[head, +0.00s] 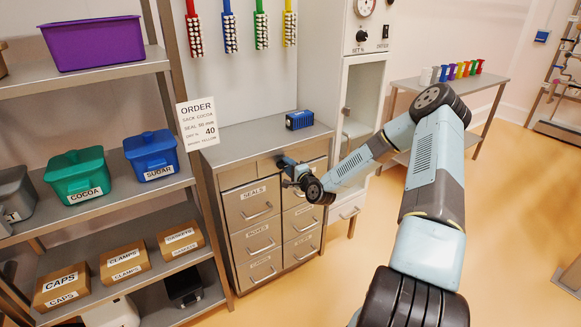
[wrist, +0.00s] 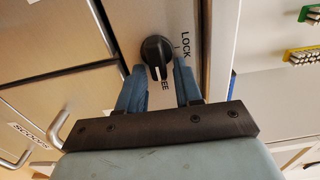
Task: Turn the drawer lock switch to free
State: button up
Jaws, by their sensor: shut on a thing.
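The drawer lock switch (wrist: 157,50) is a round black knob with a white pointer mark, on the metal front of the drawer cabinet (head: 245,143). My gripper (wrist: 160,66) has its two blue fingers on either side of the knob, shut on it. In the wrist view, the word LOCK is readable beside the knob. The word FREE is partly hidden by a finger, with only its end showing. The white mark points down in the picture, towards the gripper's palm and close to the FREE lettering. In the head view, my gripper (head: 288,168) is at the cabinet's top front and hides the switch.
The cabinet has labelled drawers with bar handles, and a blue box (head: 299,120) on top. A shelf rack (head: 150,62) with tubs and boxes stands at the left. A glass-fronted cabinet (head: 362,85) stands to the right. The floor (head: 510,190) at the right is clear.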

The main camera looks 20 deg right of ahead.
jog(key=shift+s+a+f, duration=0.1)
jog(key=shift+s+f, duration=0.05)
jog(key=shift+f, duration=0.2)
jog(key=o, duration=0.7)
jog(key=shift+r, duration=0.2)
jog(key=v, duration=1.3)
jog(key=shift+s, duration=0.2)
